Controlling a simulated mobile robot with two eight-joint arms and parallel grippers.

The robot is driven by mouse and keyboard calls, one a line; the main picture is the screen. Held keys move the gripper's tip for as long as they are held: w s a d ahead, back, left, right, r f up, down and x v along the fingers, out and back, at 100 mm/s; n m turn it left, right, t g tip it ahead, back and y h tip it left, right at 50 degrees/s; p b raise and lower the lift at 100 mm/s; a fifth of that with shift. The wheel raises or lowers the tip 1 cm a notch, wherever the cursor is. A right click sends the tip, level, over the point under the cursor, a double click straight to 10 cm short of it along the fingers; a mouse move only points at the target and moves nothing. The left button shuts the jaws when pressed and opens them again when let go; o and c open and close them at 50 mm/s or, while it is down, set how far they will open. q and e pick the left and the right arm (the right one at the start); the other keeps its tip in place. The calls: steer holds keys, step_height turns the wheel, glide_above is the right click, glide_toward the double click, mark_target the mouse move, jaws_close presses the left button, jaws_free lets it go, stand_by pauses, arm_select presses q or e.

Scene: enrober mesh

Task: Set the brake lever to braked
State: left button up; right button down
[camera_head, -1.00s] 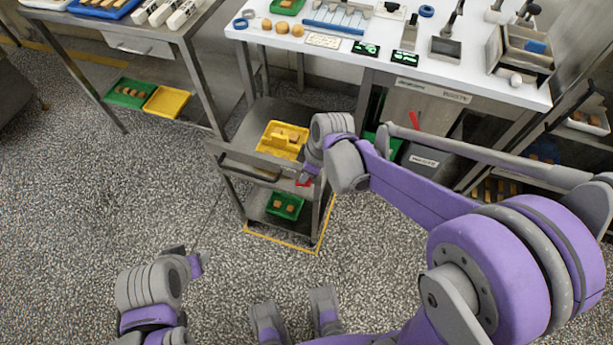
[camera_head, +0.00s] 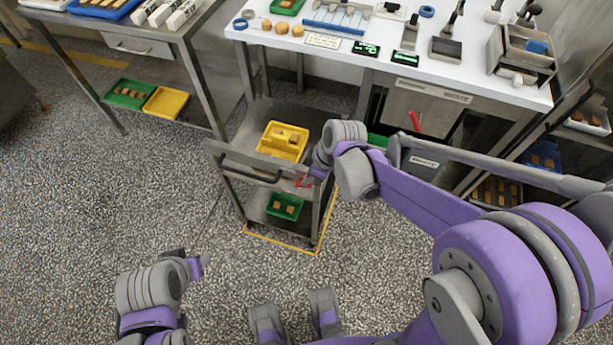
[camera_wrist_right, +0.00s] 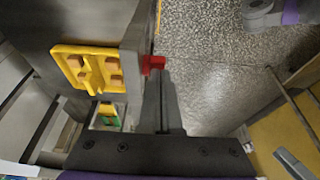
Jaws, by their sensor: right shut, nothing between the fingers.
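The brake lever (camera_head: 303,182) is a small red part at the right end of the steel cart's (camera_head: 232,152) near side. It also shows in the right wrist view (camera_wrist_right: 154,63), beside the fingertips. My right gripper (camera_head: 317,174) is shut and empty, with its tips close to the lever's right side. In the right wrist view its fingers (camera_wrist_right: 160,82) point at the red part; whether they touch it I cannot tell. My left gripper (camera_head: 195,266) hangs over the floor at lower left, away from the cart; its jaw opening is unclear.
The cart carries a yellow tray (camera_head: 270,151) on top and a green tray (camera_head: 275,210) below. Yellow floor tape (camera_head: 275,240) runs around its base. A white worktable (camera_head: 480,82) stands behind. The floor left of the cart is clear.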

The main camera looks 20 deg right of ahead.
mark_target(311, 186)
steer(key=shift+s+d+f+t+y+b, duration=0.2)
steer(key=shift+d+t+y+b, duration=0.15)
steer(key=shift+t+y, duration=0.2)
steer(key=shift+s+d+f+t+y+b, duration=0.2)
steer(key=shift+t+y+b, duration=0.1)
steer(key=shift+y+b, duration=0.25)
steer(key=shift+s+d+f+t+y+b, duration=0.15)
steer(key=shift+t+y+b, duration=0.1)
steer(key=shift+y+b, duration=0.25)
steer(key=t+y+b, duration=0.1)
steer(key=f+y+b, duration=0.1)
steer(key=d+t+y+b, duration=0.1)
steer(key=b, duration=0.1)
steer(key=shift+s+f+t+y, duration=0.2)
steer(key=shift+s+t+y, duration=0.1)
steer(key=shift+y, duration=0.1)
steer(key=shift+f, duration=0.15)
steer(key=shift+w+a+r, duration=0.25)
steer(key=shift+w+a, duration=0.15)
steer(key=shift+a, duration=0.2)
